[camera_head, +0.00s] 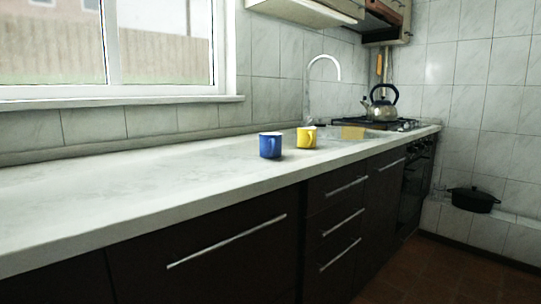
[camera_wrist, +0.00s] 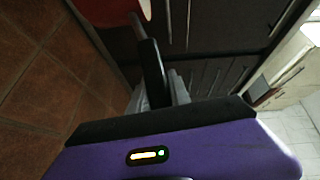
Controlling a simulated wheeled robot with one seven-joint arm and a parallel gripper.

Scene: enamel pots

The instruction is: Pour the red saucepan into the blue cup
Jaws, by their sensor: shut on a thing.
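The blue cup (camera_head: 270,146) stands upright on the light worktop (camera_head: 140,185), near its front edge, in the head view. The red saucepan (camera_wrist: 108,12) shows only in part at the top edge of the wrist view. Its dark handle (camera_wrist: 152,68) runs from there down to my gripper (camera_wrist: 161,92), which is shut on it. The inside of the saucepan is out of sight, so I cannot tell what it holds. My gripper and the saucepan do not show in the head view. The inside of the blue cup is mostly hidden.
A yellow cup (camera_head: 306,138) stands just behind and right of the blue cup. A kettle (camera_head: 380,108) is on the hob at the far right, and a black pot (camera_head: 472,199) sits on a low ledge. The worktop left of the cups is clear. Dark cabinets (camera_head: 215,255) line the front.

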